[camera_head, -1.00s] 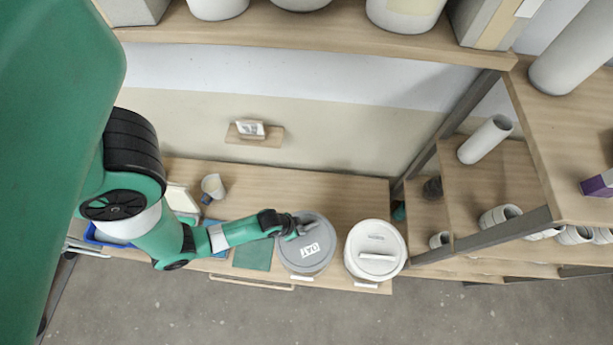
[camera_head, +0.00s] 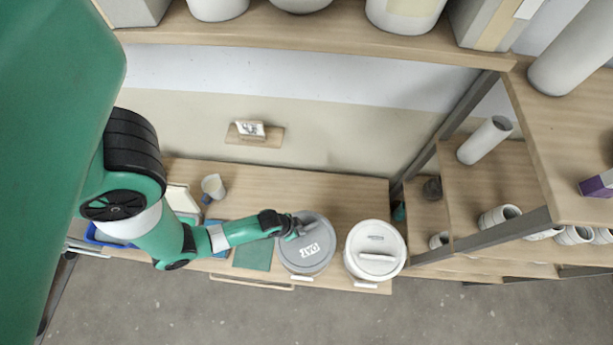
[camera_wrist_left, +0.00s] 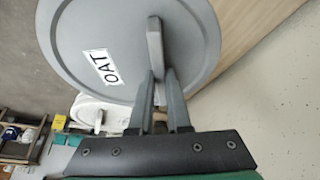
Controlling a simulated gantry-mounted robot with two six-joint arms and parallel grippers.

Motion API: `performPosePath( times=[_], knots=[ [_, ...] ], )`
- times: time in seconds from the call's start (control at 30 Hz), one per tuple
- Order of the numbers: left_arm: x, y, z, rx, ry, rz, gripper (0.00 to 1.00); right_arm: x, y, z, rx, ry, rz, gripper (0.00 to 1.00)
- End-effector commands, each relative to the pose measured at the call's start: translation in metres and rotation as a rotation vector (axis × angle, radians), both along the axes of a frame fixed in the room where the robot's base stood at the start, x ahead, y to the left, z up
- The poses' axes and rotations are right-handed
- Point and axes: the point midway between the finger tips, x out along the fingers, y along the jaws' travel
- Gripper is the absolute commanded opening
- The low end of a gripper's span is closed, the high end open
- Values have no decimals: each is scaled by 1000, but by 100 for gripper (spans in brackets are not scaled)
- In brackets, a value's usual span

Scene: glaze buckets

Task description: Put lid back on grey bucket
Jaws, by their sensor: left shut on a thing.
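The grey lid (camera_head: 312,233) with a white "OAT" label lies over the top of the grey bucket (camera_head: 304,267) near the front right of the table. In the left wrist view the lid (camera_wrist_left: 192,40) fills the upper middle, with its bar handle (camera_wrist_left: 156,45) upright in the picture. My left gripper (camera_head: 298,227) is shut on that handle, and its two fingers (camera_wrist_left: 158,78) show at the handle's lower end. Whether the lid is seated on the rim all round cannot be told. My right gripper is in neither view.
A white lidded bucket (camera_head: 376,248) stands close to the right of the grey one. A mug (camera_head: 213,186), a teal board (camera_head: 254,254) and a blue tray lie to the left on the wooden table (camera_head: 300,188). A shelf unit stands at the right.

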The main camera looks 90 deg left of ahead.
Motion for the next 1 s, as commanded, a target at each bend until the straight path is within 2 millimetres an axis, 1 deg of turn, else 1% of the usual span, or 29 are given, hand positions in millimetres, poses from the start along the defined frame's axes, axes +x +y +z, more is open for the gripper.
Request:
performPosePath(
  times=[0.4,1.0],
  knots=[
    [1,0,-8,0,-1,0,0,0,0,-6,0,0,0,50],
    [0,0,-10,0,-1,0,0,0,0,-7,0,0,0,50]
  ],
)
